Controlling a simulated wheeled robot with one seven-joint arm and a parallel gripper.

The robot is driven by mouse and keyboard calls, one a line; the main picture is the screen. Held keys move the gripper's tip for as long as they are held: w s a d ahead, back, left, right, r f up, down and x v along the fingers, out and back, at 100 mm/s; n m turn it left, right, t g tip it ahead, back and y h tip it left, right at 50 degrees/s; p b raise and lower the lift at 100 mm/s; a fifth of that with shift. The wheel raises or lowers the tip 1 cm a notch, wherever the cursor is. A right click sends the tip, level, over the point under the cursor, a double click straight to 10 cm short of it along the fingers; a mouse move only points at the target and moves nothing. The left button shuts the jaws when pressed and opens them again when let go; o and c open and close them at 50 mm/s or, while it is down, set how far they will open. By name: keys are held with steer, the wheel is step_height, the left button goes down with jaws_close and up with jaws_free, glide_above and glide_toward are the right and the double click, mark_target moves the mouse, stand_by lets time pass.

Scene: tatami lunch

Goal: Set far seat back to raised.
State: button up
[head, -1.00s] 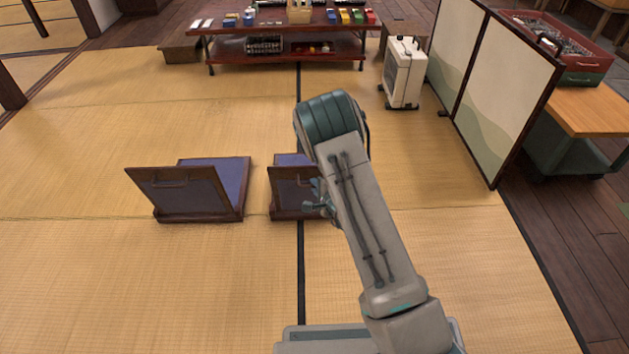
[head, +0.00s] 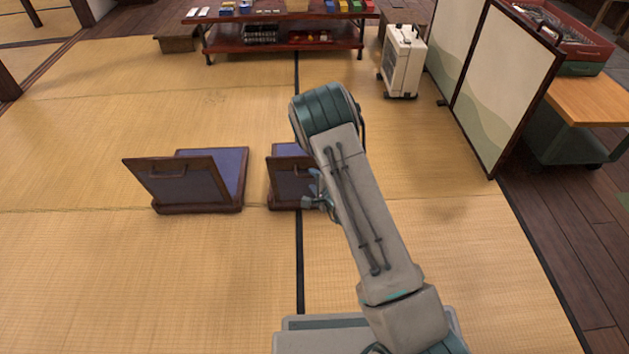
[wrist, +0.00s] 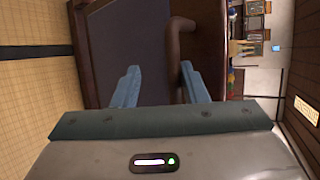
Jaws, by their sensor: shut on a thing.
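Two low floor seats with brown wooden backs and blue cushions stand side by side on the tatami in the head view. The left seat's back (head: 178,185) is up at a slant, with a handle on its outer face. The right seat's back (head: 280,182) also stands at a slant, its right part hidden by my arm. My gripper (head: 318,201) is at this right seat's back. The exact contact is partly hidden.
A low red-brown table (head: 285,44) with small coloured items stands at the back. A white wheeled case (head: 402,62) and a folding screen (head: 500,85) stand at the right. The tatami (head: 150,280) in front of the seats is clear.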

steer(key=shift+s+f, duration=0.1)
steer(key=shift+s, duration=0.05)
steer(key=p+v, duration=0.4)
steer(key=v, duration=0.9)
steer(key=shift+s+d+r+p, duration=0.15)
steer(key=shift+s+r+p, duration=0.05)
steer(key=shift+p, duration=0.1)
